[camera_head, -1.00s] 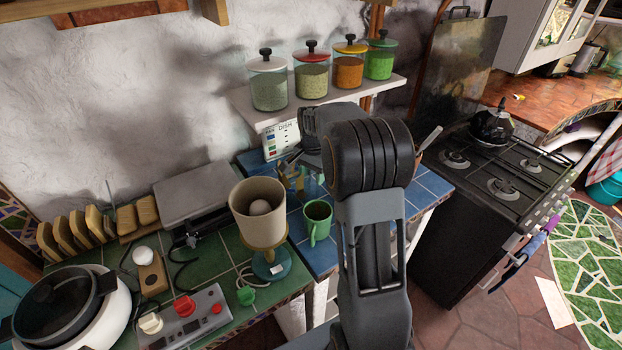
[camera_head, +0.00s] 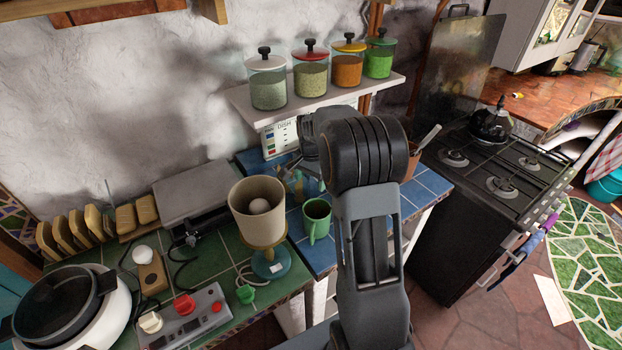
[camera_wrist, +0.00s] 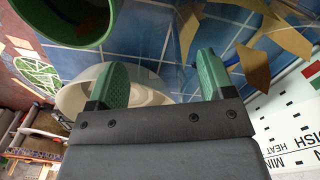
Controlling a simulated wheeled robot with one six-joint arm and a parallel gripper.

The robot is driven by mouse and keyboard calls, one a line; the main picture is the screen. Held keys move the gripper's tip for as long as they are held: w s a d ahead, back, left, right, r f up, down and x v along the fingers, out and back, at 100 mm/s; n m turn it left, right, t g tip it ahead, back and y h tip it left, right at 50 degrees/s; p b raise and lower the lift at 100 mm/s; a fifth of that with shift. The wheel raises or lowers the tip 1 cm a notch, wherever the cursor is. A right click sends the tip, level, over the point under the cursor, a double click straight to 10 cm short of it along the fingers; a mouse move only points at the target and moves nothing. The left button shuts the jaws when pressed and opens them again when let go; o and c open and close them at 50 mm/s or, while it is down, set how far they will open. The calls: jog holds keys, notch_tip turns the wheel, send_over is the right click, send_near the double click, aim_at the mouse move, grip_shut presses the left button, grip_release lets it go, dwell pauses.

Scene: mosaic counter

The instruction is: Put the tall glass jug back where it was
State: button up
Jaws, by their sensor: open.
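My gripper (camera_wrist: 160,68) is open in the wrist view, its two green fingers spread apart above the blue tiled counter (camera_wrist: 150,35). No tall glass jug can be made out clearly. Tan angular pieces (camera_wrist: 258,70) with faint clear edges stand beside the right finger; I cannot tell whether they belong to a glass vessel. In the head view similar tan shapes (camera_head: 298,186) show on the blue tiles, left of my arm. The arm hides most of the gripper there.
A green mug (camera_head: 317,220) stands close by on the blue tiles. A beige cup on a teal base (camera_head: 258,240) is to its left. A shelf (camera_head: 345,97) with several lidded jars hangs above. A printed card (camera_wrist: 290,120) is near the right finger. The stove (camera_head: 480,175) is right.

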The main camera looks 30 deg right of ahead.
jog(key=shift+r, duration=0.1)
notch_tip(320, 180, up, 12)
jog(key=shift+b, duration=0.35)
dwell(0.7)
